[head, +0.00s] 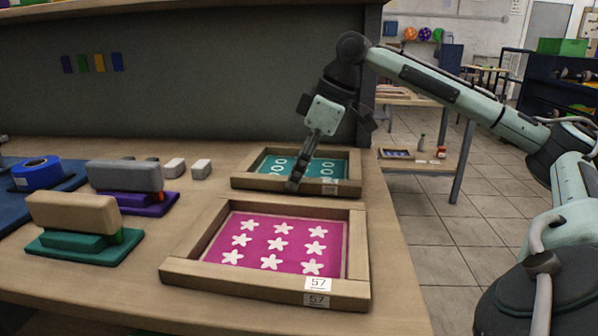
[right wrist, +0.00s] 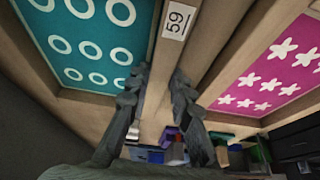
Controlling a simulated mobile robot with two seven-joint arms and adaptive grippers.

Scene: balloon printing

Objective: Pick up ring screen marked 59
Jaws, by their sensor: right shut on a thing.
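The ring screen marked 59 (head: 328,170) is a wooden frame with teal mesh and white rings. It lies on the bench behind the pink star screen. In the right wrist view the ring screen (right wrist: 92,35) fills the upper left, with the label 59 on its frame bar. My right gripper (head: 295,182) reaches down over the near bar of the ring screen. In the right wrist view its fingers (right wrist: 160,80) are on either side of that bar, shut on it. The screen looks flat, and I cannot tell any gap beneath it. My left gripper is not in view.
The pink star screen (head: 276,244), marked 57, lies just in front. Squeegees on green (head: 75,214) and purple (head: 126,177) bases, a blue tape roll (head: 37,172) and pale blocks (head: 201,169) stand to the left. A grey panel (head: 180,80) closes off the back. The bench edge is at the right.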

